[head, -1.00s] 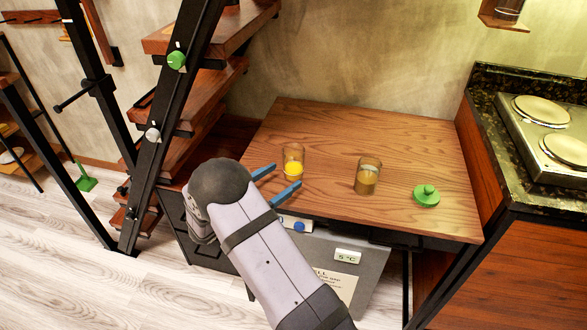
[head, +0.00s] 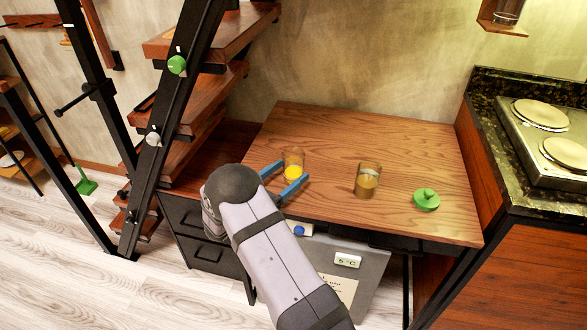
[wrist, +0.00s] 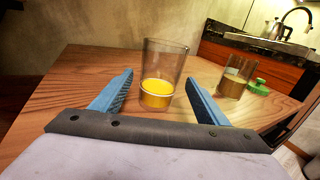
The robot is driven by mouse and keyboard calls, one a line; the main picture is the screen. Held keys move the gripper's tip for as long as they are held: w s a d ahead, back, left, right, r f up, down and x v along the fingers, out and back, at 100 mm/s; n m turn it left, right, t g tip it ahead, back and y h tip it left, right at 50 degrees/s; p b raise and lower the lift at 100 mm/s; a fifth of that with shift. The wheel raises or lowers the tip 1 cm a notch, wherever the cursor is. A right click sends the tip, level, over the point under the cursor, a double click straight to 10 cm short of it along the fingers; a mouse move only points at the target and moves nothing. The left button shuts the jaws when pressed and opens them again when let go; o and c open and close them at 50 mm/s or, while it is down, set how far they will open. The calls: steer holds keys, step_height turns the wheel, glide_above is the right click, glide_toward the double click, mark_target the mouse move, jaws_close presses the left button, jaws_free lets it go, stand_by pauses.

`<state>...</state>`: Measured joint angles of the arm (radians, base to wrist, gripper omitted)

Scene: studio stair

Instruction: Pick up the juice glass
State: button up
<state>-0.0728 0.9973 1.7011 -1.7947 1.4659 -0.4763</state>
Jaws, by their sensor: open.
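The juice glass (head: 293,166) is a clear tumbler with yellow-orange juice in its lower part, upright on the wooden table. In the wrist view the juice glass (wrist: 159,84) stands just beyond and between the blue fingertips. My gripper (head: 287,174) is open and empty, low over the table's left front part, its fingers pointing at the glass. It also shows in the wrist view (wrist: 160,83), one finger on each side of the glass. I cannot tell whether either finger touches it.
A second glass (head: 367,181) with a duller, brownish content stands to the right. A green lid-like object (head: 426,200) lies farther right. The wooden table (head: 330,125) is clear behind the glasses. A stove counter (head: 485,105) borders it on the right, stairs (head: 205,100) on the left.

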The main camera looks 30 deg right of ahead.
mark_target(294, 169)
steer(key=shift+x, duration=1.55)
steer(key=c, duration=1.4)
steer(key=shift+o, duration=0.2)
steer(key=shift+r, duration=0.3)
step_height(294, 169, up, 9)
steer(key=shift+r, duration=0.2)
